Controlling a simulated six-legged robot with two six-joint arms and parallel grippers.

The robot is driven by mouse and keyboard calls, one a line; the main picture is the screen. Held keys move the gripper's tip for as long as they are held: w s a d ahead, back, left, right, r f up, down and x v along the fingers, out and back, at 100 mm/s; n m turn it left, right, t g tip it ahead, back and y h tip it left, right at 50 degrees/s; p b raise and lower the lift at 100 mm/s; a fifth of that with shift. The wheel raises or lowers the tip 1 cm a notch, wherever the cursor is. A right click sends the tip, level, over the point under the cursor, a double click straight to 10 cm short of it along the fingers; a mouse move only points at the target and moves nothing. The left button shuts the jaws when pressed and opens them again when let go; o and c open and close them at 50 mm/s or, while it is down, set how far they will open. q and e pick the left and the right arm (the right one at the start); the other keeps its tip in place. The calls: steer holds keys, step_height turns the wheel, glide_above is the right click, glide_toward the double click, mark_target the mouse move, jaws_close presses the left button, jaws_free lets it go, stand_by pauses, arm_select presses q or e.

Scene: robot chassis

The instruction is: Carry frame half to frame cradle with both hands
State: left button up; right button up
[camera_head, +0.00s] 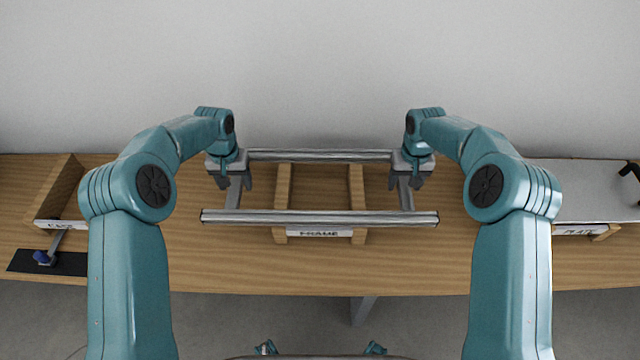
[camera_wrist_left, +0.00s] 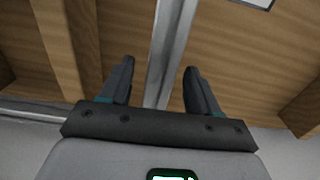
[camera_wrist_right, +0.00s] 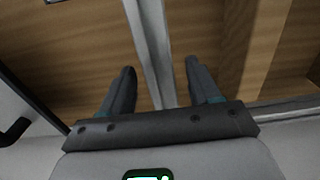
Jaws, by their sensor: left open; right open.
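The frame half is a rectangle of grey metal bars (camera_head: 320,217) resting across a wooden stand labelled FRAME (camera_head: 357,195) in the middle of the table. My left gripper (camera_head: 235,184) is open at the frame's left side bar. In the left wrist view that bar (camera_wrist_left: 170,45) runs between the two spread fingers. My right gripper (camera_head: 406,184) is open at the right side bar. In the right wrist view that bar (camera_wrist_right: 148,45) also runs between the fingers. Neither gripper is closed on its bar. How deep the fingers reach around the bars is hard to tell.
A wooden holder (camera_head: 58,190) and a dark mat with a blue-tipped tool (camera_head: 45,257) are at the left. A pale plate (camera_head: 585,190) lies on a stand labelled PLATE at the right. A wall stands behind the table. Bare table shows in front of the frame.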

arm_select(q)
jaws_close()
arm_select(e)
jaws_close()
steer(key=shift+f, duration=0.1)
stand_by(0.8)
